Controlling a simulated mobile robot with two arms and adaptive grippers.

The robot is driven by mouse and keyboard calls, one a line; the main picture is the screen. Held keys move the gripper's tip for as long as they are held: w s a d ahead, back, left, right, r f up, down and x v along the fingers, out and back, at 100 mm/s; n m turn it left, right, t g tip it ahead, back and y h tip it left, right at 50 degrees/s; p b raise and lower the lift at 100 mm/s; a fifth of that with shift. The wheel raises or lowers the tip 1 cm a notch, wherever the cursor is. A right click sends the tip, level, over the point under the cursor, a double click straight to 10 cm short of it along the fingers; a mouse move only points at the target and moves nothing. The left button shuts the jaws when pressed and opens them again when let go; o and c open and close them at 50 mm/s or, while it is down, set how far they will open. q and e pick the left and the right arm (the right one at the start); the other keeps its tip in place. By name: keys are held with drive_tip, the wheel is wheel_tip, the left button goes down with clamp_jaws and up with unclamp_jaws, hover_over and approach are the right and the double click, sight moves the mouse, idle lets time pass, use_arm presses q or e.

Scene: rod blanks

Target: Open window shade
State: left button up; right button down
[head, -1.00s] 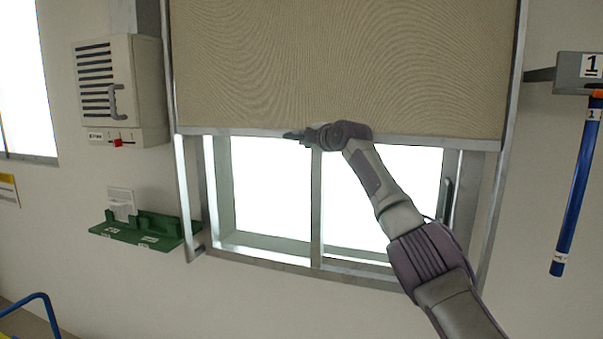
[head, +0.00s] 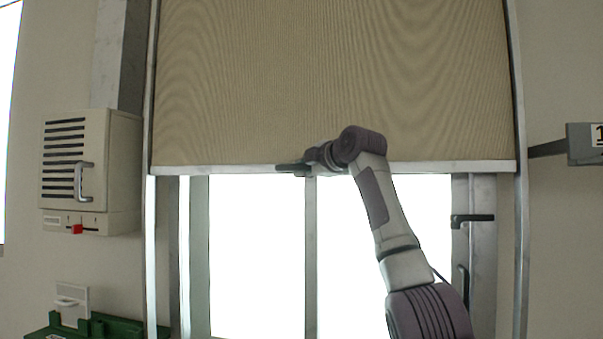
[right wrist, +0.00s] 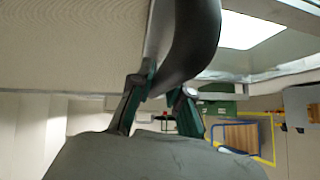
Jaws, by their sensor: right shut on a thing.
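The beige window shade (head: 330,80) covers the upper part of the window and ends in a pale bottom bar (head: 440,167). Bright window panes (head: 255,255) show below it. My right gripper (head: 297,167) is at the middle of the bar. In the right wrist view, my right gripper (right wrist: 163,92) is shut on a dark curved handle (right wrist: 192,45) beside the shade cloth (right wrist: 70,45). Fingers and wrist hide part of the handle. My left gripper is out of view.
A louvred wall box (head: 90,170) with a red knob (head: 76,229) hangs at left, above a green rack (head: 100,326). A dark latch (head: 472,218) sits on the right window frame. A grey bracket (head: 585,144) sticks out at far right.

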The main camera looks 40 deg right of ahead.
drive_tip(key=c, duration=1.1)
unclamp_jaws()
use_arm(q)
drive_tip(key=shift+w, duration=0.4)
use_arm(e)
drive_tip(key=s+a+r, duration=0.1)
drive_tip(key=s, duration=1)
drive_tip(key=shift+s+r, duration=0.3)
drive_tip(key=shift+s, duration=0.05)
